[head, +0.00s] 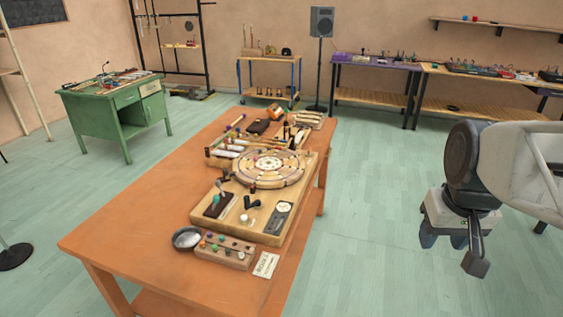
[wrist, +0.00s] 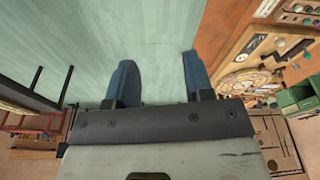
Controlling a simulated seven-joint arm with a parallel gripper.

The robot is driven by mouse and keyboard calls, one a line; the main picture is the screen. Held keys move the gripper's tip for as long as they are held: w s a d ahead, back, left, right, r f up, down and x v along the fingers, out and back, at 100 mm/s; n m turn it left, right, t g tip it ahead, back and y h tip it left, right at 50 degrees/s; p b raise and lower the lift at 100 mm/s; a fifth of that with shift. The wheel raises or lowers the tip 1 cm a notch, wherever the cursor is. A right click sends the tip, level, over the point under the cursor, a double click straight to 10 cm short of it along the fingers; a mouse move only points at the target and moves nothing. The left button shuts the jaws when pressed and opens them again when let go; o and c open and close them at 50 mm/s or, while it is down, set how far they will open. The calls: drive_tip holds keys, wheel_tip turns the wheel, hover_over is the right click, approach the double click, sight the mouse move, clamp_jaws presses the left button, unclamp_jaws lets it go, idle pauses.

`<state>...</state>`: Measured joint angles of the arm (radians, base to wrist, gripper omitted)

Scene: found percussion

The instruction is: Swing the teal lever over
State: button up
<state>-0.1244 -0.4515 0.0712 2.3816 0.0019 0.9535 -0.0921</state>
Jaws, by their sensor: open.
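A wooden board (head: 185,228) lies on the orange table. My gripper (head: 444,241) hangs over the floor to the right of the table, well apart from the board. Its blue fingers, also in the wrist view (wrist: 157,76), are spread with nothing between them.
The board also holds a round dial (head: 268,166), a black handle (head: 254,203) and a gauge plate (head: 279,217). A metal bowl (head: 187,238) and a peg block (head: 225,250) sit at its near side. The table's front left (head: 120,240) is clear.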

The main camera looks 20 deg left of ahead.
drive_tip(key=w+a+n+g, duration=0.1)
drive_tip(key=w+a+n, duration=0.3)
drive_tip(key=w+a, duration=0.7)
drive_tip(key=n+g, duration=0.2)
drive_tip(key=n, duration=0.7)
hover_over(217, 197)
drive_tip(key=f, duration=1.6)
drive_tip(key=shift+w+f, duration=0.3)
drive_tip(key=shift+w, duration=0.05)
drive_tip(key=shift+f, duration=0.15)
drive_tip(key=shift+s+f, duration=0.15)
drive_tip(key=shift+f, duration=1.75)
drive_tip(key=shift+s+f, duration=0.1)
drive_tip(key=shift+f, duration=1.75)
